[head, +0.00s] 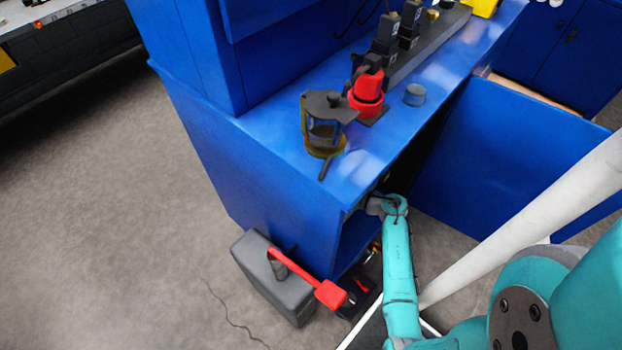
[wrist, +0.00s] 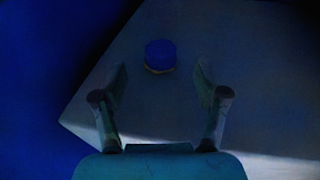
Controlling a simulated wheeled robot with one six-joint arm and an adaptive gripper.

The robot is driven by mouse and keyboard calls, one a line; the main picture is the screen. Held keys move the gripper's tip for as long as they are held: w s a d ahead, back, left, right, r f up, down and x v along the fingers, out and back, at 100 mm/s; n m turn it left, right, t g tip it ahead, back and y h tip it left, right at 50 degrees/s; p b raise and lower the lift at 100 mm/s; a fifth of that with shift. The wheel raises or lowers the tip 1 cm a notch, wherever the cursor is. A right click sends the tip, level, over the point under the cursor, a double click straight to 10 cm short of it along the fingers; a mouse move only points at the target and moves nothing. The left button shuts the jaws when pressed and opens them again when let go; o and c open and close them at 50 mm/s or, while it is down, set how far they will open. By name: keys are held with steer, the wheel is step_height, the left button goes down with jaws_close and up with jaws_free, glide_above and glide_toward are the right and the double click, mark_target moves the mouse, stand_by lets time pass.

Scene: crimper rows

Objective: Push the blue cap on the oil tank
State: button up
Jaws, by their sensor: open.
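In the wrist view a round blue cap (wrist: 160,55) sits on a dim grey flat surface (wrist: 110,85), which I take to be the oil tank, though its whole shape is not visible. My gripper (wrist: 160,83) is open and empty. Its two fingers stand left and right of the cap's line, and the cap shows between and just beyond the fingertips. I cannot tell the gap between fingertips and cap. In the head view my arm reaches into the open blue cabinet (head: 285,170), and the cap, the tank and my fingertips are hidden there.
An open blue cabinet door (head: 510,165) stands to the right of my arm. A dark grey canister (head: 272,277) with a red handle stands on the floor by the cabinet. A glass-and-black pot (head: 325,125) and a red device (head: 367,92) stand on the cabinet top.

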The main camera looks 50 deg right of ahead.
steer(key=shift+v, duration=2)
